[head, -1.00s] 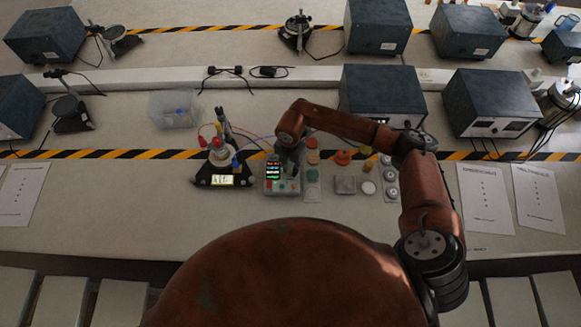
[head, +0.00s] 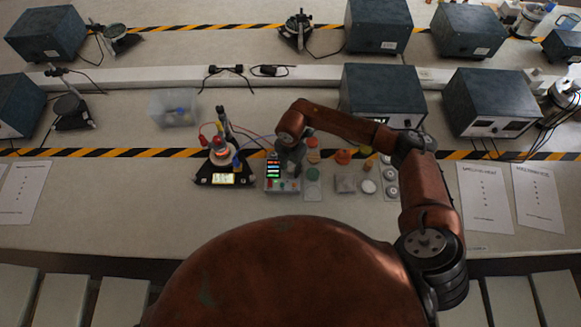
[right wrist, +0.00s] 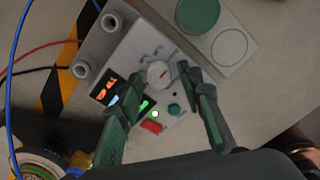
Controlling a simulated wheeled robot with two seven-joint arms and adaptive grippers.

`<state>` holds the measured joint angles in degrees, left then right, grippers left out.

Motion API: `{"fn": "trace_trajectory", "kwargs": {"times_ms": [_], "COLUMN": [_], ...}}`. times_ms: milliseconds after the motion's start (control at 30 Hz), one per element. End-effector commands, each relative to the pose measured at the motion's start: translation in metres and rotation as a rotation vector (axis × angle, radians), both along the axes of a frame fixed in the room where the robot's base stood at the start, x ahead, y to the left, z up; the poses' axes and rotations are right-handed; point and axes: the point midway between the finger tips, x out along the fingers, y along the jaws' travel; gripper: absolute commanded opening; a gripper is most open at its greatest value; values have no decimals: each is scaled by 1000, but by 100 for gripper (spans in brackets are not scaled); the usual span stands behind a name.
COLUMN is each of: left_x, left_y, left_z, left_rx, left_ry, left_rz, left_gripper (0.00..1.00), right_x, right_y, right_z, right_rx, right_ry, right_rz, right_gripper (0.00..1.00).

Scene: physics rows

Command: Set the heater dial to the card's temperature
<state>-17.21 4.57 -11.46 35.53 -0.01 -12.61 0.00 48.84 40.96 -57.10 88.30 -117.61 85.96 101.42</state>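A grey control box (head: 282,186) stands on the bench with a small coloured display (head: 273,170). The box also has lit digits (right wrist: 104,90), a green button (right wrist: 173,109) and a red switch (right wrist: 151,127). My right gripper (right wrist: 162,84) is open, with its fingers on either side of the dial; contact cannot be told. In the head view the right gripper (head: 291,152) is over the box. A pale lit panel (head: 222,179) sits at the front of a black stand; its writing is unreadable. My left gripper is out of view.
A vessel with a glowing red-orange band (head: 219,153) stands on the black stand, left of the box. Cables run between them. Small coloured discs (head: 343,156) lie right of the box. A clear bin (head: 172,108) is behind left. Printed sheets (head: 486,198) lie right.

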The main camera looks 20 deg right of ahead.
Motion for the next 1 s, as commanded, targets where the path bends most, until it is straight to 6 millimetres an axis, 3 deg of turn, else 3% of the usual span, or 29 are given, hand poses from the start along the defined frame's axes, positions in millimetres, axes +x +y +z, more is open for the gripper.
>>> {"fn": "trace_trajectory", "kwargs": {"times_ms": [300, 433, 800, 1000], "left_x": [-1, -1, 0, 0], "left_y": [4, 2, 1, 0], "left_z": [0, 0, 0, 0], "left_rx": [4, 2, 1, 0], "left_ry": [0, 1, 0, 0], "left_rz": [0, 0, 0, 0], "left_gripper": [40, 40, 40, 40], "right_x": [1, 2, 2, 2], "right_y": [-1, -1, 0, 0], "right_z": [2, 13, 86, 113], "right_rx": [0, -1, 0, 0], "right_ry": [-3, -5, -5, -4], "right_rz": [0, 0, 0, 0], "right_gripper": [38, 38, 38, 38]}}
